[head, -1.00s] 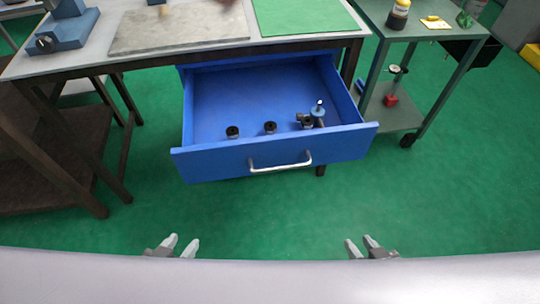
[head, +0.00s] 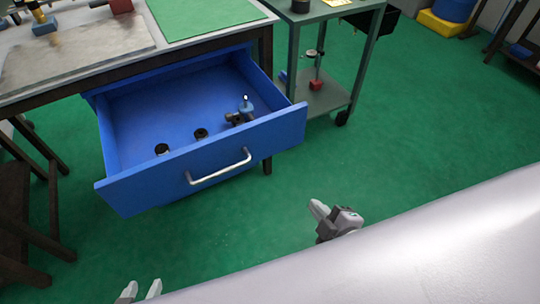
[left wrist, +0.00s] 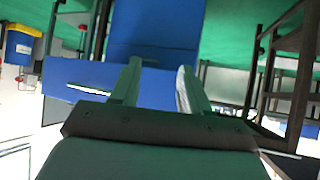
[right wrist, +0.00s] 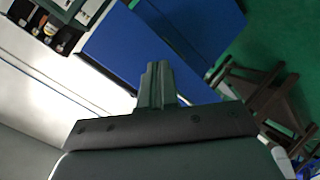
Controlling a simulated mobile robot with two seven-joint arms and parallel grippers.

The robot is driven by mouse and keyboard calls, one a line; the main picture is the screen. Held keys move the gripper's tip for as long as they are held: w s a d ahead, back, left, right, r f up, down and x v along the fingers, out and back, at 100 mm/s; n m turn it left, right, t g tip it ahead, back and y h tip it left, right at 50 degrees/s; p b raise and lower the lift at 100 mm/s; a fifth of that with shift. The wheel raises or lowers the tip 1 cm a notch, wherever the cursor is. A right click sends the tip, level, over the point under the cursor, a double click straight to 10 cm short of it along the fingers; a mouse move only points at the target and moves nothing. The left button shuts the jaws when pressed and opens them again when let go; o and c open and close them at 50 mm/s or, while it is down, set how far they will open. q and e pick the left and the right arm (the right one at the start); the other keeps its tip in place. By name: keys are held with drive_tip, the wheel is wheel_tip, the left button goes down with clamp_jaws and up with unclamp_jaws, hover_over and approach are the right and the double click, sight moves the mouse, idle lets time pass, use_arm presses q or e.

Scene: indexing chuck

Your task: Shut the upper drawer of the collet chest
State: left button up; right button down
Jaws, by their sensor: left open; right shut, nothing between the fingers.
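The blue upper drawer (head: 204,171) is pulled well out from under the workbench top, with its silver bar handle (head: 219,170) on the front. Several small dark parts lie inside, among them two round black collets (head: 200,134) and a fitting with a blue top. My left gripper (head: 140,291) is open and empty, low at the bottom edge, short of the drawer. My right gripper (head: 317,209) is shut and empty, to the right of and below the handle, apart from the drawer. Blue drawer or chest surfaces show beyond the fingers in the left wrist view (left wrist: 160,80) and right wrist view (right wrist: 158,75).
The workbench holds a grey plate (head: 80,50) and a green mat (head: 195,15). A green trolley (head: 325,98) stands right of the drawer. A dark wooden stand (head: 20,210) is at the left.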

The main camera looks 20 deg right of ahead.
drive_tip(key=w+n+t+b, duration=0.2)
drive_tip(key=w+n+b, duration=0.15)
drive_tip(key=n, duration=0.55)
drive_tip(key=n+t+y+b, duration=0.25)
drive_tip(key=n+b, duration=0.45)
drive_tip(key=n, duration=1)
approach(267, 140)
drive_tip(key=shift+h, duration=0.45)
drive_tip(key=w, duration=0.2)
drive_tip(key=w+a, duration=0.1)
drive_tip(key=w, duration=0.2)
drive_tip(key=shift+w+a, duration=0.1)
drive_tip(key=shift+a, duration=0.1)
drive_tip(key=shift+w+a, duration=0.15)
drive_tip(key=shift+w, duration=0.6)
